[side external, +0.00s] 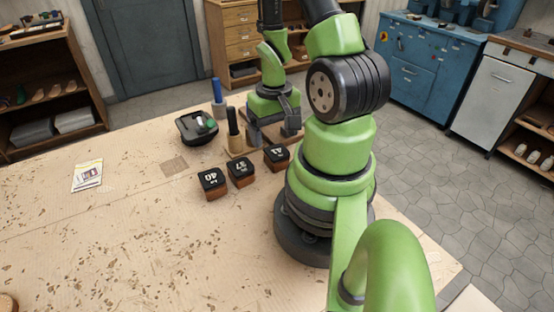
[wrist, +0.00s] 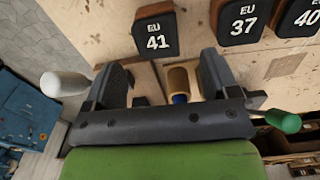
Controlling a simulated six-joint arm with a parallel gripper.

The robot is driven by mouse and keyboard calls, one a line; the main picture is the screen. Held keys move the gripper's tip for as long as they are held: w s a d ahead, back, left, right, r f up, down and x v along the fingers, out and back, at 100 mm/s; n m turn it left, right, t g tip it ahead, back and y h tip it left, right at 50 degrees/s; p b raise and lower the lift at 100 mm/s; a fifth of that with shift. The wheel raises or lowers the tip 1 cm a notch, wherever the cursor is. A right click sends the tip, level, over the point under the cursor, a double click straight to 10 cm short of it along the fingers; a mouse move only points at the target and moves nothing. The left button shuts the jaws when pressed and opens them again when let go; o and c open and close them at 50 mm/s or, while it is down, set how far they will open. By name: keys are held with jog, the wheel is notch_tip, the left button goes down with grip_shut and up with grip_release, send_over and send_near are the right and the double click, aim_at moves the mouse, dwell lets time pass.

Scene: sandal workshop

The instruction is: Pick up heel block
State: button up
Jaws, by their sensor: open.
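Three dark-topped heel blocks with brown lower parts stand in a row on the bench: one marked 40 (side external: 211,181), one marked 37 (side external: 240,171) and one marked 41 (side external: 277,157). In the wrist view, the EU 41 block (wrist: 156,31) lies just beyond my fingertips, with the EU 37 block (wrist: 238,22) and EU 40 block (wrist: 300,17) to its right. My gripper (side external: 272,136) is open, pointing down behind the 41 block. In the wrist view, my gripper (wrist: 166,62) holds no block; a wooden cylinder (wrist: 178,77) shows between its fingers.
A black-handled tool (side external: 233,128) and a blue-handled tool (side external: 217,97) stand left of my gripper. A black dish (side external: 190,133) sits beside them. White (wrist: 65,85) and green (wrist: 283,121) handles flank the fingers. The bench (side external: 130,240) is clear at front left, near a card (side external: 88,175).

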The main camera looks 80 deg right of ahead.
aim_at(275, 149)
jog(key=shift+s+d+f, duration=0.1)
jog(key=shift+f, duration=3.1)
jog(key=c, duration=1)
